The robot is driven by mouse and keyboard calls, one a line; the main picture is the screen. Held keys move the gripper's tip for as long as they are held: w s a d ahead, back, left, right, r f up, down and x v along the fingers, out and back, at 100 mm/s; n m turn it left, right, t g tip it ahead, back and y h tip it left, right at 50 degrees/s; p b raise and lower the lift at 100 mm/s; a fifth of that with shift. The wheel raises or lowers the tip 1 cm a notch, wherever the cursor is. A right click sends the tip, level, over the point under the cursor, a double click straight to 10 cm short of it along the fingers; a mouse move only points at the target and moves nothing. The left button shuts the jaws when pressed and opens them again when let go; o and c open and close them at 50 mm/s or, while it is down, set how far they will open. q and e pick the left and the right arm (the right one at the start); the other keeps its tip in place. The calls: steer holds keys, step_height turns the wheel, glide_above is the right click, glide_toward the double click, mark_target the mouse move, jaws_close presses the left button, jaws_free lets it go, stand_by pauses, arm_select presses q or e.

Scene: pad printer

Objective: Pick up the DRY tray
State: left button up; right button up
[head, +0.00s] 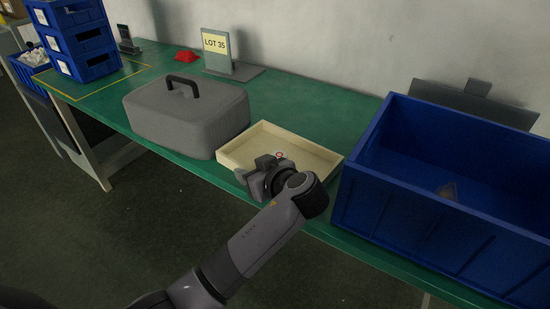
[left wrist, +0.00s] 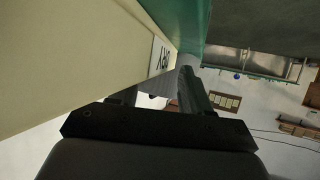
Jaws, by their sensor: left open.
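The DRY tray is a shallow cream tray (head: 308,141) on the green bench, between a grey case and a large blue bin. Its cream wall (left wrist: 70,55) fills the upper left of the left wrist view, with a white label (left wrist: 158,55) near its end, the lettering steeply angled. My left gripper (head: 262,172) is at the tray's front side and hides part of it. In the left wrist view its fingers (left wrist: 158,97) are apart, with the tray wall just ahead. I cannot tell whether a finger touches the wall. My right gripper is not in view.
The grey case (head: 190,115) with a black handle stands close left of the tray. The blue bin (head: 430,215) stands close on its right. A LOT 35 sign (head: 216,43), a red object (head: 187,56) and stacked blue bins (head: 78,40) are farther back. Bench behind the tray is clear.

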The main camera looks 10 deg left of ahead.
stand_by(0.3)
arm_select(q)
jaws_close()
steer(key=shift+r, duration=0.15)
